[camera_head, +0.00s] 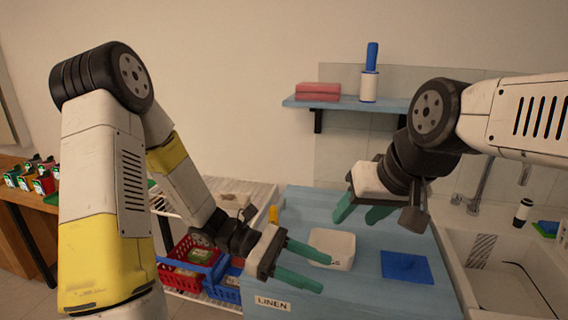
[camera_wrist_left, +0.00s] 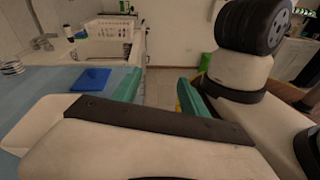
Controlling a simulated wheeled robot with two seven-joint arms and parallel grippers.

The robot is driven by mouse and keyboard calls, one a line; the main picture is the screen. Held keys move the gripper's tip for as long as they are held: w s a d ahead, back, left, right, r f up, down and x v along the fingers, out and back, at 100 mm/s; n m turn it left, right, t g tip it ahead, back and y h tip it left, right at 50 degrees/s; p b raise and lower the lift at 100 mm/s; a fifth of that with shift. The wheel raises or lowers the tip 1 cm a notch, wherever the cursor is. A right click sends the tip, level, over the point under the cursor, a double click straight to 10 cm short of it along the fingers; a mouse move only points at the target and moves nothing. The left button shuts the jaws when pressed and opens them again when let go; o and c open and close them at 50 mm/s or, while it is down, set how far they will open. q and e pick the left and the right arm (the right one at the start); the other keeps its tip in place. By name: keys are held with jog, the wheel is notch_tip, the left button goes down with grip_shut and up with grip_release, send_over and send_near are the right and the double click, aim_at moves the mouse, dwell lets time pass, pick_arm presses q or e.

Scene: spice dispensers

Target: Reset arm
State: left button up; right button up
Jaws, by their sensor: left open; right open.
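My left gripper (camera_head: 305,267) is open and empty, its teal fingers above the front of the blue table (camera_head: 370,298), in front of a white container. In the left wrist view its two teal fingers (camera_wrist_left: 160,88) stand apart with nothing between them. My right gripper (camera_head: 360,210) is open and empty, higher up over the back of the table. Both arms are bent at the elbow.
A white container (camera_head: 345,262) and a flat blue square (camera_head: 405,267) lie on the table. A sink (camera_head: 510,285) is at right. Red (camera_head: 176,272) and blue baskets stand at left.

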pick_arm(q)
jog(key=a+r+m+t+y, duration=0.6)
jog(key=a+r, duration=0.1)
jog(key=a, duration=0.3)
jog(key=a+r+m+t+y, duration=0.6)
jog(key=a+r, duration=0.1)
jog(key=a, duration=0.4)
jog(key=shift+s+a+y, duration=0.15)
jog(key=shift+s+y, duration=0.15)
jog(key=shift+s, duration=0.15)
